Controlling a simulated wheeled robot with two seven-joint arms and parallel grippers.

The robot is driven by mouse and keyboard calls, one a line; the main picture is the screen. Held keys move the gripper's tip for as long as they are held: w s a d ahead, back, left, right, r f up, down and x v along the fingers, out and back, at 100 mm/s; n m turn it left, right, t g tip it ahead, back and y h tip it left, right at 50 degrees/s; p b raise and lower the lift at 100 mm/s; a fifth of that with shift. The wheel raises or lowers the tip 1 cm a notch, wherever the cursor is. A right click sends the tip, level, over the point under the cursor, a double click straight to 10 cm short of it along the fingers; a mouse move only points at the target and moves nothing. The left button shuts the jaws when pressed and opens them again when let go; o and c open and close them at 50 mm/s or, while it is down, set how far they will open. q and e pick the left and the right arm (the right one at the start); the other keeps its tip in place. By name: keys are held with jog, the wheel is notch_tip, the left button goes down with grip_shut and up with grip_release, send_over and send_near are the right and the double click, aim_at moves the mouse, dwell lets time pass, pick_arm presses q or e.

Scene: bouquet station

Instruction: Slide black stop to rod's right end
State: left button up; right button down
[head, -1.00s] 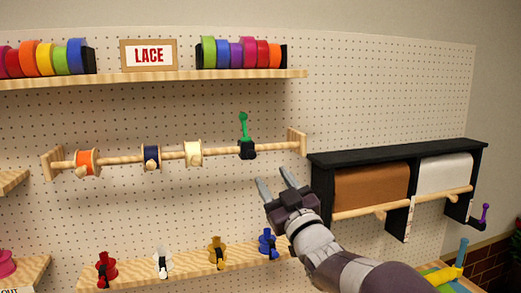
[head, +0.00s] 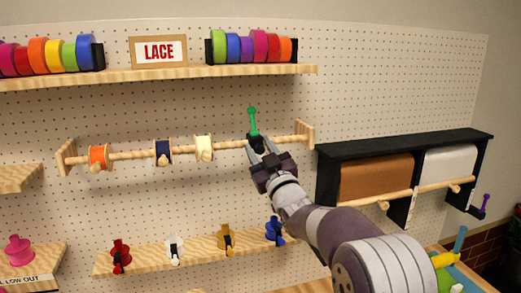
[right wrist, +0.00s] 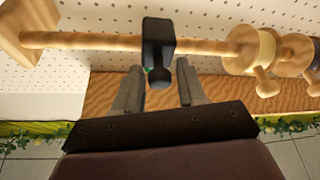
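The black stop (head: 255,136), with a green handle (head: 252,117) pointing up, sits on the wooden rod (head: 226,147) a short way left of the rod's right end bracket (head: 305,133). My right gripper (head: 262,146) is at the stop, coming from below right. In the right wrist view the right gripper (right wrist: 158,82) is open, and the stop (right wrist: 158,40) is just ahead of its fingers. The stop's round black knob (right wrist: 160,77) lies between the fingertips with a gap on each side. The end bracket (right wrist: 25,32) is at the left there. My left gripper is not in view.
Cream (head: 204,147), navy (head: 163,152) and orange (head: 98,157) spools sit on the rod left of the stop. The rod between stop and right bracket is bare. A black paper-roll holder (head: 400,145) is at the right, and a shelf of ribbon rolls (head: 160,78) is above.

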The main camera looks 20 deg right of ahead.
jog(key=d+b, duration=0.2)
jog(key=d, duration=0.7)
jog(key=shift+d, duration=0.25)
jog(key=shift+w, duration=0.1)
jog(key=c, duration=1)
grip_release()
jog(key=shift+o, duration=0.2)
jog(key=b+v, duration=0.7)
jog(key=v, duration=0.5)
jog(key=shift+s+f, duration=0.15)
jog(key=shift+s, duration=0.15)
